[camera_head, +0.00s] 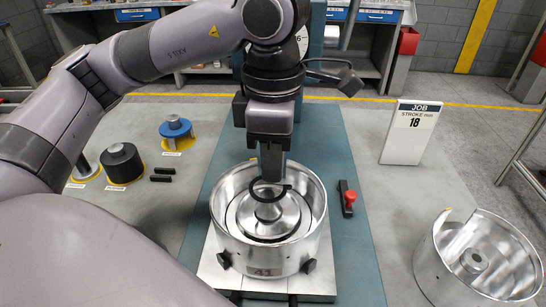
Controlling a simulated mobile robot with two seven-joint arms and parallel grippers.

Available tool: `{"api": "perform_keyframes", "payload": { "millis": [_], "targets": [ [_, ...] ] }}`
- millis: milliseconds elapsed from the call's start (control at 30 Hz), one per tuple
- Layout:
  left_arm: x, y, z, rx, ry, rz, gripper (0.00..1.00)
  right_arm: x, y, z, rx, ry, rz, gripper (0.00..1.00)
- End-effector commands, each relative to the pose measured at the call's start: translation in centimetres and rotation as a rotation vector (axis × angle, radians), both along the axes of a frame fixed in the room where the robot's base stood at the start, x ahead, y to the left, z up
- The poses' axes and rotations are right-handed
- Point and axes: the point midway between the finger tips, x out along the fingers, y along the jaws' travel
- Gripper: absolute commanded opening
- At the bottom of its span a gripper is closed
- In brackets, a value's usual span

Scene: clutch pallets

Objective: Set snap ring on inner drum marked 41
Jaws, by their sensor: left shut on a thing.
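The inner drum marked 41 (262,256) is a shiny open metal cylinder on a plate in front of me, its number facing me. Inside it, stepped round metal parts rise around a central hub. My left gripper (270,180) points down over the drum's opening, its jaws shut on the snap ring (254,196), a thin dark split ring. The ring shows above the central hub; I cannot tell whether it touches anything. The gripper body hides part of the drum's far rim. My right gripper is out of view.
A second metal drum (430,262) stands at the lower right. A white job sign (409,131) reads stroke 18 mm. A red-knobbed tool (349,198) lies right of the drum. Black (122,165) and blue-topped (174,127) cylindrical parts stand at left, with two small black bars nearby.

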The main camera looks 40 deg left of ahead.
Motion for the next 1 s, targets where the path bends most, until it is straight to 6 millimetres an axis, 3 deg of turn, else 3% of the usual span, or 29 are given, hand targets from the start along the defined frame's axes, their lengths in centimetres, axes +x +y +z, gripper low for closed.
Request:
{"api": "perform_keyframes", "payload": {
  "millis": [467, 500, 567, 600, 1000],
  "targets": [
    [0.0, -0.01, 0.01, 0.0, 0.001, 0.0, 0.0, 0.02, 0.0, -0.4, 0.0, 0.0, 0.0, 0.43],
    [0.0, -0.01, 0.01, 0.0, 0.001, 0.0, 0.15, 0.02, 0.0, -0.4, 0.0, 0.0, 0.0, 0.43],
    [0.0, -0.01, 0.01, 0.0, 0.0, 0.0, 0.35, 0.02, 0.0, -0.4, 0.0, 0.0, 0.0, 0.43],
    [0.0, -0.01, 0.01, 0.0, 0.0, 0.0, 0.38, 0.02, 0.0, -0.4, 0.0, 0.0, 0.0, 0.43],
    [0.0, 0.0, 0.0, 0.0, 0.0, 0.0, 0.38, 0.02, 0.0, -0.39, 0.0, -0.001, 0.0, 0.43]
  ]
}}
